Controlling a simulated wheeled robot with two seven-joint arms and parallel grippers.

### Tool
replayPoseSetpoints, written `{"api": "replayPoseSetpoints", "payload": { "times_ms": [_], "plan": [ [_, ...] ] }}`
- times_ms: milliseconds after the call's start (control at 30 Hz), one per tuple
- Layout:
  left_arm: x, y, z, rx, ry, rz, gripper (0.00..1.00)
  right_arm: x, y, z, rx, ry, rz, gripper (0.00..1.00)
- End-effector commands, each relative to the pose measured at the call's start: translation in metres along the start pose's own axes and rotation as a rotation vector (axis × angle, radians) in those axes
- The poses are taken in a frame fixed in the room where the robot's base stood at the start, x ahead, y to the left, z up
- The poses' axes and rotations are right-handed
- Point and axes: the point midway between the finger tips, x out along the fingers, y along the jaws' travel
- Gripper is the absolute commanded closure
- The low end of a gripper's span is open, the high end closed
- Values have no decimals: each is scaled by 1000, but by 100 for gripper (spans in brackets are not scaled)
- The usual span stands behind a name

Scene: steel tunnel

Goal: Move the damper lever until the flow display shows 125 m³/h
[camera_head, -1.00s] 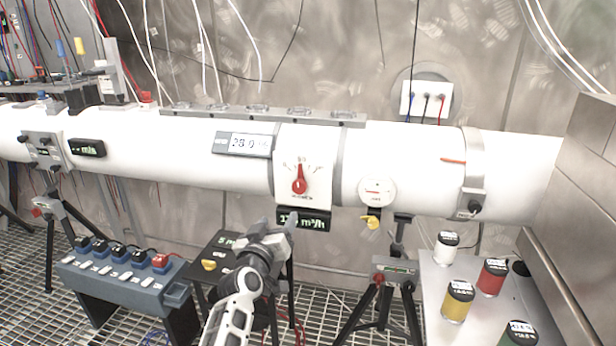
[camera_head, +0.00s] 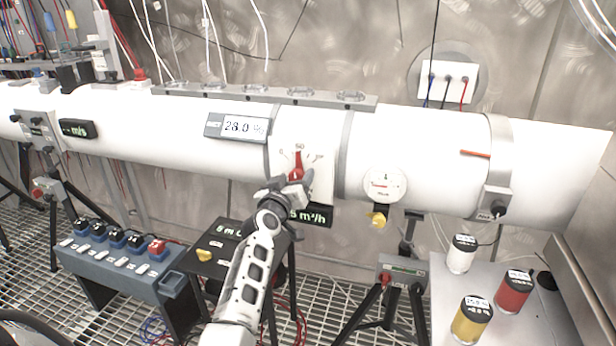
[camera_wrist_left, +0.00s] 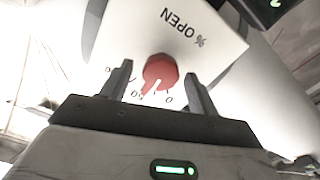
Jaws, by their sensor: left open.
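The red damper lever (camera_head: 297,163) sits on a white dial plate (camera_head: 322,158) on the pipe, its tip near the 50 mark. My left gripper (camera_head: 286,184) is open in front of the plate and covers the lever's lower part. In the left wrist view the red knob (camera_wrist_left: 160,72) lies between the two open fingers (camera_wrist_left: 159,88), with a gap visible on both sides. The plate reads "% OPEN" there. The flow display (camera_head: 318,215) hangs below the plate; my gripper hides its left part, leaving "5 m³/h" readable. My right gripper is not in view.
A display reading 28.0 (camera_head: 238,126) is left of the dial. A round gauge (camera_head: 385,185) with a yellow knob (camera_head: 377,218) is to the right. A blue switch box (camera_head: 120,255) stands lower left. Several capped cans, including a red one (camera_head: 513,292), stand on the right table.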

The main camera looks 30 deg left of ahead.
Motion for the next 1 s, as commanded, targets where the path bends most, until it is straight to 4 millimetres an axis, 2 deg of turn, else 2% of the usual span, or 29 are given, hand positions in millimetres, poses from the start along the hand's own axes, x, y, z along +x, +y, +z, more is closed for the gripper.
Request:
{"api": "replayPoseSetpoints", "payload": {
  "times_ms": [433, 467, 600, 767, 1000],
  "plan": [
    [4, -5, -2, -2, 2, -5, 40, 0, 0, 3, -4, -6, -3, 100],
    [4, -5, -2, -1, 2, -5, 45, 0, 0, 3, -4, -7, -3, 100],
    [4, -5, -2, -1, 2, -5, 84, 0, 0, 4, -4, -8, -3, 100],
    [4, -5, -2, -13, 2, -5, 84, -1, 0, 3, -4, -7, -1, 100],
    [4, -6, -3, -172, 2, -5, 84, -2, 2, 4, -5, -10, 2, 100]
  ]
}}
